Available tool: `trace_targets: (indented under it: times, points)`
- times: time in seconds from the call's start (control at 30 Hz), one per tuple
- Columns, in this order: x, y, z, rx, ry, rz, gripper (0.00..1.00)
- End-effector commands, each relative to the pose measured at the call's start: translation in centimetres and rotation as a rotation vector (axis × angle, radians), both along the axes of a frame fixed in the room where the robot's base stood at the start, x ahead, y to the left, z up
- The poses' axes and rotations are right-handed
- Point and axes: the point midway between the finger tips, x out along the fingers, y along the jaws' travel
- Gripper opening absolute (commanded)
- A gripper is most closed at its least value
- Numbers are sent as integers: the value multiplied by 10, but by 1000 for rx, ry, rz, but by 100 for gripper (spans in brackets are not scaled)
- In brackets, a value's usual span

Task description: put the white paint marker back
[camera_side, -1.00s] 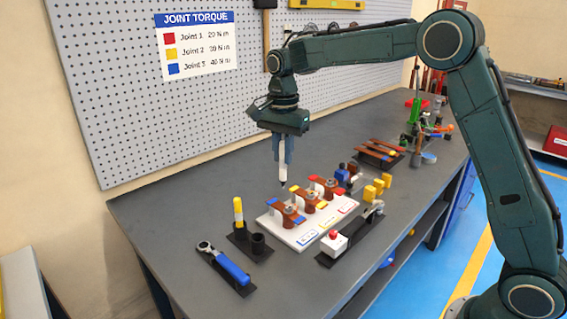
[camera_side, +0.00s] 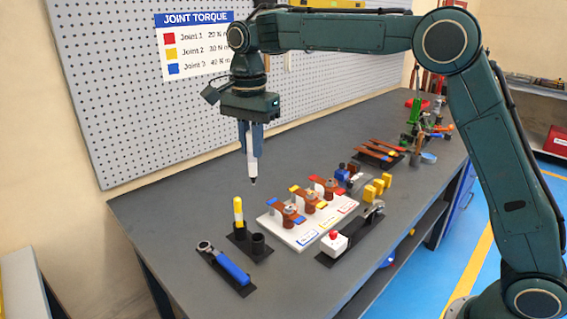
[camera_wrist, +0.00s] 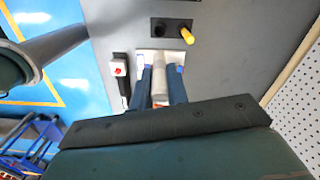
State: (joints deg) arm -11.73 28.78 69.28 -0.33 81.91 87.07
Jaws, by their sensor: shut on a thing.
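The white paint marker (camera_side: 252,166) is held upright in my gripper (camera_side: 251,150), its dark tip pointing down, clear above the bench. In the wrist view the marker (camera_wrist: 160,75) lies between the two blue fingers of my gripper (camera_wrist: 160,82). The black marker holder (camera_side: 246,243) stands on the bench in front and to the left of the white board. A yellow marker (camera_side: 239,213) stands in one of its cups. The other cup (camera_side: 258,243) is empty. The holder also shows in the wrist view (camera_wrist: 171,28).
A white board (camera_side: 304,231) with copper joints and coloured tags lies right of the holder. A blue-handled wrench (camera_side: 231,269) rests on a black tray in front. A white box with a red button (camera_side: 334,243) is at the right. The perforated wall panel (camera_side: 120,110) stands behind.

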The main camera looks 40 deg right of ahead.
Motion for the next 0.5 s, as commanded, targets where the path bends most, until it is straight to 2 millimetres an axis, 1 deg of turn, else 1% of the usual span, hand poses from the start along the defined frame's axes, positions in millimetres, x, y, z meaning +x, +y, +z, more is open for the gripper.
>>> trace_targets:
  times: [0.5]
  points:
    - [-1, -1, -95, -1, 5, 0, 0]
